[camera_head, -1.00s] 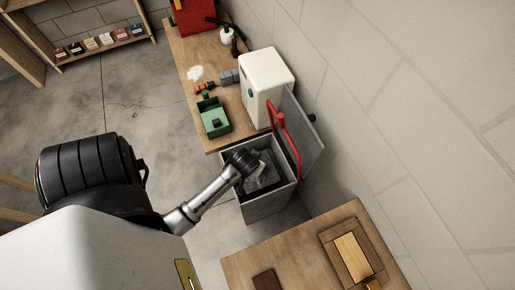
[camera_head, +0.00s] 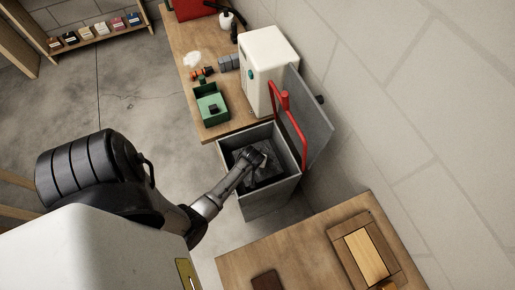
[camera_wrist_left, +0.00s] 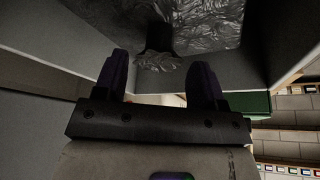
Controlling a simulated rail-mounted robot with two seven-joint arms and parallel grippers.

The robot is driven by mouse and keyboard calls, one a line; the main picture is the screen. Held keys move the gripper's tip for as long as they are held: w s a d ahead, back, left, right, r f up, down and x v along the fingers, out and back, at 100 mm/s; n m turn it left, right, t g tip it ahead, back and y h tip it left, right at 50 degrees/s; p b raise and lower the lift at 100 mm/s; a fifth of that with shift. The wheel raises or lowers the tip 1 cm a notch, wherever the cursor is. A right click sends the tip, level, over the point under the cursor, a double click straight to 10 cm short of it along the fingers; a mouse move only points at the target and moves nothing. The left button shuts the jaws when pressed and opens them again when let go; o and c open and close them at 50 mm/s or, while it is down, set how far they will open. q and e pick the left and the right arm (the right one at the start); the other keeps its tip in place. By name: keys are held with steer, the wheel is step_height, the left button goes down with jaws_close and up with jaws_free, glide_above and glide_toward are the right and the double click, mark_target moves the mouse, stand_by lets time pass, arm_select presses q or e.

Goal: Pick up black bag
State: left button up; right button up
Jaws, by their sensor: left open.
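The black bag (camera_head: 268,172) lies crumpled inside the open grey bin (camera_head: 290,190) in the head view. In the left wrist view the bag (camera_wrist_left: 205,25) fills the top, shiny and wrinkled, with a dark gathered neck between my fingers' directions. My left gripper (camera_head: 252,157) reaches down into the bin over the bag. In the left wrist view my left gripper (camera_wrist_left: 162,75) is open, its two fingers on either side of the bag's neck and frilled end. I cannot tell whether the fingers touch it. My right gripper is not in view.
The bin's lid with a red frame (camera_head: 292,125) stands open at the wall side. A wooden bench with a green tray (camera_head: 211,104) and white heater box (camera_head: 267,65) stands behind the bin. A wooden table (camera_head: 300,250) is in front.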

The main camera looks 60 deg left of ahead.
arm_select(q)
steer(key=shift+b+x, duration=1.05)
steer(key=shift+x, duration=1.7)
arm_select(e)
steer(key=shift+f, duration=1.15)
arm_select(q)
steer(key=shift+w+a+f, duration=0.15)
steer(key=shift+a+f, duration=0.05)
steer(key=shift+f, duration=0.1)
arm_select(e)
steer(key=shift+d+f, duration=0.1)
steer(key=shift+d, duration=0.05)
arm_select(q)
steer(key=shift+c, duration=0.2)
steer(key=c, duration=1)
steer(key=shift+c, duration=0.7)
steer(key=shift+r, duration=0.1)
